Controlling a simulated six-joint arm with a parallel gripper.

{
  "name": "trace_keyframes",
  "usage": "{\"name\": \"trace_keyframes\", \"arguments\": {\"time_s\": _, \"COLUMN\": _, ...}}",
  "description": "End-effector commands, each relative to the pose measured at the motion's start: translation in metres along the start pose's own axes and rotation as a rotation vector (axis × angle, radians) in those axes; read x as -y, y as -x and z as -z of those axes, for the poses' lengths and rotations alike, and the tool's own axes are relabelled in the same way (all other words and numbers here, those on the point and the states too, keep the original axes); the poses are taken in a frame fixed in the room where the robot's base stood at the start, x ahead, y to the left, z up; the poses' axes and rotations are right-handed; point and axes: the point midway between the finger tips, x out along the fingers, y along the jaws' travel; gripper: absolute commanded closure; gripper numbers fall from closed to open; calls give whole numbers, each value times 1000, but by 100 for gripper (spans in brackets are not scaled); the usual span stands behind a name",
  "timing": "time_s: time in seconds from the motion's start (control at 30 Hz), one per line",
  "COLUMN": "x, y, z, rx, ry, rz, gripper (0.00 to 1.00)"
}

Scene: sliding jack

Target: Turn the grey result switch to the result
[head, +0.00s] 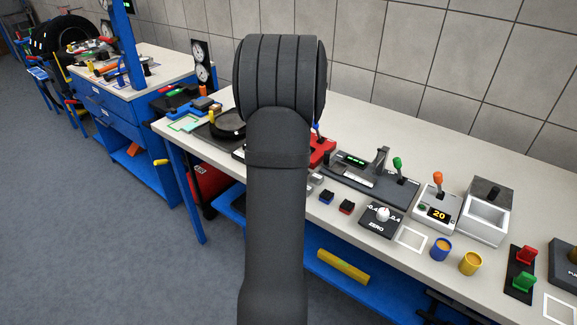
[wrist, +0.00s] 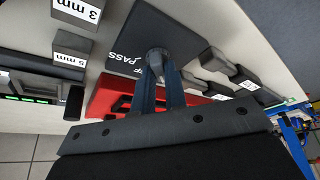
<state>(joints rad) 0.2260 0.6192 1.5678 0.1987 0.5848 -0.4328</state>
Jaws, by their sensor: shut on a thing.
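The grey result switch (wrist: 158,54) is a round knob on a dark plate (wrist: 188,22) in the wrist view. The plate carries the word PASS to the left of the knob; a second label below it is partly hidden and reads as ending in "FF". My gripper (wrist: 160,68) has its two blue fingers shut on the knob, from below in that view. The knob's pointer direction is not clear. In the head view my own arm covers the gripper and the switch.
Blocks marked 3 mm (wrist: 77,12) and 5 mm (wrist: 72,48) stand beside the plate, with more dark blocks (wrist: 218,60) opposite. A red case (wrist: 105,95) lies close by the fingers. The head view shows a ZERO knob (head: 383,214) and a display reading 20 (head: 439,214).

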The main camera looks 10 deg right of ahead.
Motion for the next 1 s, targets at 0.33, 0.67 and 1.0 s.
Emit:
{"name": "trace_keyframes", "arguments": {"time_s": 0.33, "x": 0, "y": 0, "z": -1, "rx": 2, "ry": 38, "rz": 16, "gripper": 100}}
{"name": "trace_keyframes", "arguments": {"time_s": 0.67, "x": 0, "y": 0, "z": -1, "rx": 3, "ry": 39, "rz": 16, "gripper": 78}}
{"name": "trace_keyframes", "arguments": {"time_s": 1.0, "x": 0, "y": 0, "z": 0, "rx": 1, "ry": 38, "rz": 15, "gripper": 66}}
